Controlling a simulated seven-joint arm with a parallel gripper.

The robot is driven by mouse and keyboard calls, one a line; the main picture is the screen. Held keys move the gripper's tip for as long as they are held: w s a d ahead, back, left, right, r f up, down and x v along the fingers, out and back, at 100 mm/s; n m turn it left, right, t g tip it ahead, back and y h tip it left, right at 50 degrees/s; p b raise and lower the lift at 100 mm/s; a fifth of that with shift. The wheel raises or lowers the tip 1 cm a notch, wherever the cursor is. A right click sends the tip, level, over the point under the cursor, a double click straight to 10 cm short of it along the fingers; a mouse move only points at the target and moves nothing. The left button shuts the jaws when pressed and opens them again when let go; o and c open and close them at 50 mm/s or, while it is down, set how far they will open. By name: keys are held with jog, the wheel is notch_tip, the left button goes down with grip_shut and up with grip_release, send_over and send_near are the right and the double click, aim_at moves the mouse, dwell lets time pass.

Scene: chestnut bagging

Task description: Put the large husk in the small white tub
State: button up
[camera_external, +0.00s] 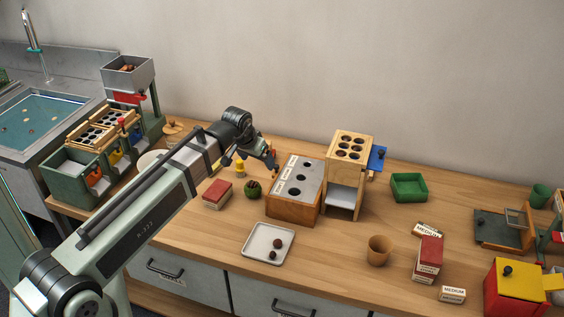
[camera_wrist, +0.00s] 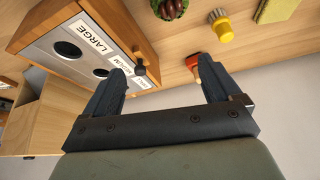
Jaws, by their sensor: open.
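My gripper (camera_external: 272,163) is open and empty, above the table near the wooden box with labelled holes. In the wrist view its two fingers (camera_wrist: 165,80) stand wide apart with nothing between them. A round green thing with brown pieces in it (camera_external: 252,188) sits left of that box; it may be the large husk, but I cannot tell. It is cut off at the top of the wrist view (camera_wrist: 172,8). A white round dish (camera_external: 149,160) shows partly behind my arm; I cannot tell whether it is the small white tub.
The holed box (camera_external: 283,208) is close to my gripper; its "LARGE" label (camera_wrist: 93,33) shows. A yellow-topped peg (camera_external: 240,169) and red box (camera_external: 216,194) stand left. A green bin (camera_external: 409,198) stands right.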

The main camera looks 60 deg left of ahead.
aim_at(252, 184)
jog(key=shift+s+a+f+n+g+h, duration=0.15)
jog(key=shift+a+f+n+g, duration=0.4)
jog(key=shift+f+n, duration=1.5)
jog(key=shift+s+a+f+n+g+h, duration=0.15)
jog(key=shift+a+f+n+g, duration=0.45)
jog(key=shift+f+n, duration=1.45)
jog(key=shift+s+a+f+n+g+h, duration=0.1)
jog(key=shift+a+f+n+g+h, duration=0.15)
jog(key=shift+f+n+g, duration=1.2)
notch_tip(252, 184, down, 2)
jog(key=shift+f+t, duration=0.1)
jog(key=shift+t, duration=0.5)
jog(key=c, duration=1.2)
